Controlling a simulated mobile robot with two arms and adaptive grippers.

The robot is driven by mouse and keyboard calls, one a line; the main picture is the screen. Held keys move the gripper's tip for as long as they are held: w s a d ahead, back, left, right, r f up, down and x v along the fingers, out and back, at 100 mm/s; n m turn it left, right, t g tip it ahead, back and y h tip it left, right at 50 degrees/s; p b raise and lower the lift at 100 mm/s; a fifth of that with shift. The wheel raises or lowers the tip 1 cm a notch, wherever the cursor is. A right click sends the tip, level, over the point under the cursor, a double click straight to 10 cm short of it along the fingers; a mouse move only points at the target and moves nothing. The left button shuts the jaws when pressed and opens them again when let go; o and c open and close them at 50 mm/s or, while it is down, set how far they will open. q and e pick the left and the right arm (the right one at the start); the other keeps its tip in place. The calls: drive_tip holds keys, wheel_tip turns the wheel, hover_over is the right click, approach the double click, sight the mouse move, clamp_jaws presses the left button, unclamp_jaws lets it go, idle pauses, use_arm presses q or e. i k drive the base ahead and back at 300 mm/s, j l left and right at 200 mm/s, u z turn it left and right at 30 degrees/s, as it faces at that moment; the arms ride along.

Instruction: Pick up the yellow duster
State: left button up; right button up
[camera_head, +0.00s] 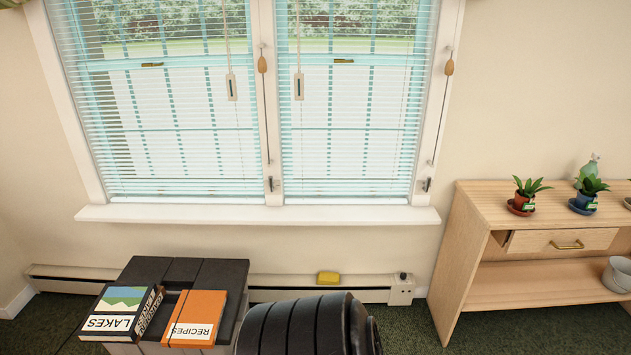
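A small yellow block-like thing (328,278), which looks like the yellow duster, lies on top of the low baseboard heater (268,281) below the window. It is small in the view and its details are hard to make out. It lies well to the right of the dark low table and left of the wooden shelf unit. Neither of my grippers is in view.
A dark low table (232,274) bears a LAKES book (113,322), an orange RECIPES book (197,316) and another book. A black ribbed rounded form (300,330) stands in front of the heater. A wooden shelf unit (468,245) with potted plants stands at right.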

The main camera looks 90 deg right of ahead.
sight(323, 277)
drive_tip(key=j+z, duration=0.15)
drive_tip(key=z, duration=2.7)
drive_tip(key=i+l+u, duration=0.35)
drive_tip(key=i, duration=0.15)
drive_tip(key=i+l+u, duration=0.35)
drive_tip(key=i+j, duration=0.05)
drive_tip(key=i, duration=0.1)
